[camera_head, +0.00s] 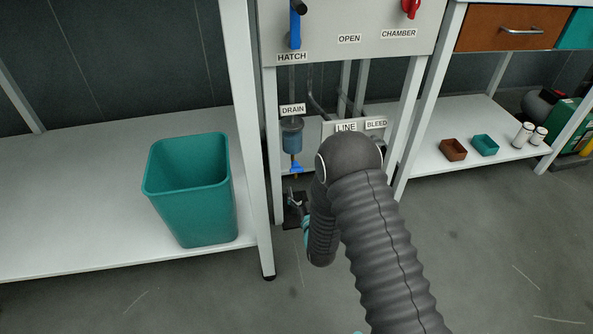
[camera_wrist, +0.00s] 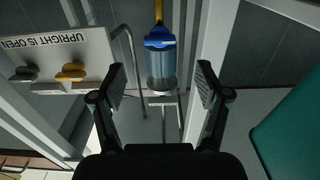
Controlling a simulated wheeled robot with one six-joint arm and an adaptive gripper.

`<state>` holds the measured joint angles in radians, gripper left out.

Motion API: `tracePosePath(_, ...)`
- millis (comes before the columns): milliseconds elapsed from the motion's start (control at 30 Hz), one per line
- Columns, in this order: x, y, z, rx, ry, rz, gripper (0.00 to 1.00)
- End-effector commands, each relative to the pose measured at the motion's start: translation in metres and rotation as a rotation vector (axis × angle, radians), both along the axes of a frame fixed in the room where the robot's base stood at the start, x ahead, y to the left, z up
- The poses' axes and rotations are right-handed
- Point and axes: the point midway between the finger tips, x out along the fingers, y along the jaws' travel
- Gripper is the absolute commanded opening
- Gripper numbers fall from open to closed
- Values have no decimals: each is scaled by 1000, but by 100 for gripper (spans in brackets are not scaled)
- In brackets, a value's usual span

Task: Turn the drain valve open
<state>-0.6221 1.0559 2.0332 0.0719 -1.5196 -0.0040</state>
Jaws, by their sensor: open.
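The drain unit (camera_head: 292,135) is a blue-grey cylinder under the DRAIN label (camera_head: 292,109), with a small blue valve handle (camera_head: 296,168) at its lower end. In the wrist view the picture is upside down: the blue handle (camera_wrist: 159,38) sits above the clear cylinder (camera_wrist: 161,70), with a yellow part (camera_wrist: 158,12) beyond it. My gripper (camera_head: 293,203) is below the valve in the head view, partly hidden by my arm. In the wrist view my gripper (camera_wrist: 160,82) has its fingers wide apart, the drain unit lying between and beyond them. Nothing is held.
A panel (camera_wrist: 50,50) marked UPRIGHT IS OPEN has a grey knob (camera_wrist: 24,74) and a yellow knob (camera_wrist: 71,72) beside the drain. A white frame leg (camera_head: 248,130) stands left of it. A teal bin (camera_head: 190,205) stands on the left shelf (camera_head: 80,200).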

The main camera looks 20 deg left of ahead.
Motion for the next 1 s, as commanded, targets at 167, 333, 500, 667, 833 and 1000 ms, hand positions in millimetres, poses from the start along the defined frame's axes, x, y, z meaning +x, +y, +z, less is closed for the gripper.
tracePosePath(167,30,18,-1,1,-2,0,75)
tracePosePath(333,56,34,0,1,-2,0,75)
tracePosePath(500,75,46,-1,0,0,0,75)
tracePosePath(667,85,52,-1,-1,1,0,75)
tracePosePath(833,88,54,0,-1,1,0,75)
tracePosePath(1000,88,54,0,-1,1,0,75)
